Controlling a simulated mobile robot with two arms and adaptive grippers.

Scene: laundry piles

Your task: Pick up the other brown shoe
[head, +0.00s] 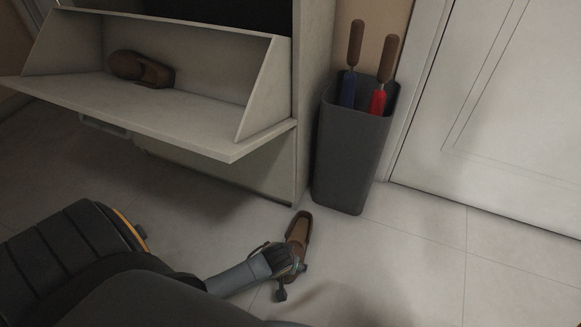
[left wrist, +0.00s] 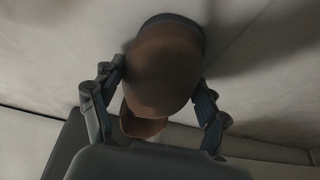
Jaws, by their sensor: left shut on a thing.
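A brown shoe (head: 299,229) is on or just above the floor in front of the cabinet, its toe pointing away from me. My left gripper (head: 289,268) is shut on its near end. In the left wrist view the brown shoe (left wrist: 163,75) sits between the two fingers of the left gripper (left wrist: 155,100). Whether it touches the floor I cannot tell. Another brown shoe (head: 142,69) lies in the tilted-open compartment of the cabinet. My right gripper is not in view.
The pale shoe cabinet (head: 180,119) has its flap open at the upper left. A dark grey bin (head: 347,155) holding umbrellas with brown handles stands right of the cabinet. A white door (head: 500,110) is at the right. The floor (head: 420,270) at the lower right is clear.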

